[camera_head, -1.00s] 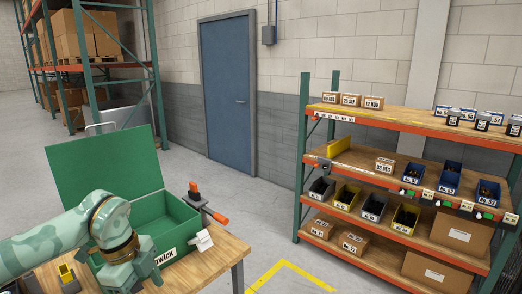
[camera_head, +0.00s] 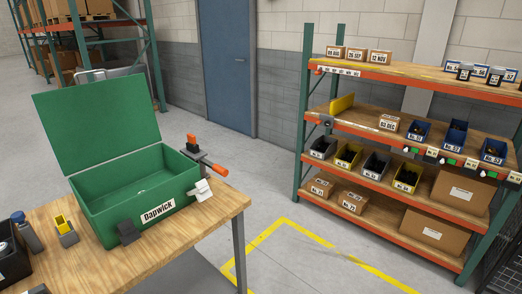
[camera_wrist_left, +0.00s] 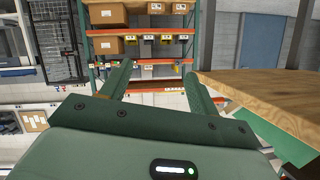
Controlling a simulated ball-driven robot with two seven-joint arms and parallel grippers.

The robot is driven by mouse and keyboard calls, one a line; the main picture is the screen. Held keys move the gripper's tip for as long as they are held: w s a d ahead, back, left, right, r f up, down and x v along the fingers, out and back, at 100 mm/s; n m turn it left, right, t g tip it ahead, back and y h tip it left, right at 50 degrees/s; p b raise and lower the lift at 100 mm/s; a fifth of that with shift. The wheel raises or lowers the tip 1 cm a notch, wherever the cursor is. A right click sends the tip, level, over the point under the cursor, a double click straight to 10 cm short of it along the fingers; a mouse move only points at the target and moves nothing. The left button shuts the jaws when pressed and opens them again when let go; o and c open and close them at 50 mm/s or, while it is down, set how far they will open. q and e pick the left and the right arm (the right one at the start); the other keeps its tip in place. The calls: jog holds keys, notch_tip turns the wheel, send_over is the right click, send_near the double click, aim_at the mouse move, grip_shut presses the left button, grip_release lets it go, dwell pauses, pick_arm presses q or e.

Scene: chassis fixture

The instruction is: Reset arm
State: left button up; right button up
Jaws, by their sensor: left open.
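My left gripper (camera_wrist_left: 158,82) shows in the left wrist view with its two green fingers spread apart and nothing between them. It is beside the edge of the wooden table (camera_wrist_left: 275,98), with shelving beyond it. Neither my left gripper nor my right gripper is in the head view. In the head view an open green box (camera_head: 135,200) labelled Dapwick stands on the wooden table (camera_head: 190,248), its lid raised and its visible inside empty.
A clamp with an orange handle (camera_head: 212,167) is at the box's right rear. A yellow and grey item (camera_head: 66,232) and a dark bin (camera_head: 12,262) are at the table's left. Shelving (camera_head: 400,125) with bins and cartons stands right. Open floor (camera_head: 272,255) lies between.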

pick_arm(q)
jog(key=s+a+f+n+g+y+b, duration=0.1)
jog(key=s+a+f+n+g+y, duration=0.15)
jog(key=s+f, duration=0.65)
jog(key=s+a+f+n+g+y+b, duration=0.15)
jog(key=s+a+f+y, duration=0.25)
jog(key=s+f, duration=0.55)
jog(key=s+f+n+g+y, duration=0.1)
jog(key=s+f+g, duration=0.2)
jog(key=s, duration=1)
jog(key=s+f+n+g, duration=0.1)
jog(key=s+f+g, duration=0.2)
jog(key=s, duration=1)
jog(key=shift+a+f+y, duration=0.25)
jog(key=shift+f+y, duration=0.1)
jog(key=shift+f, duration=0.5)
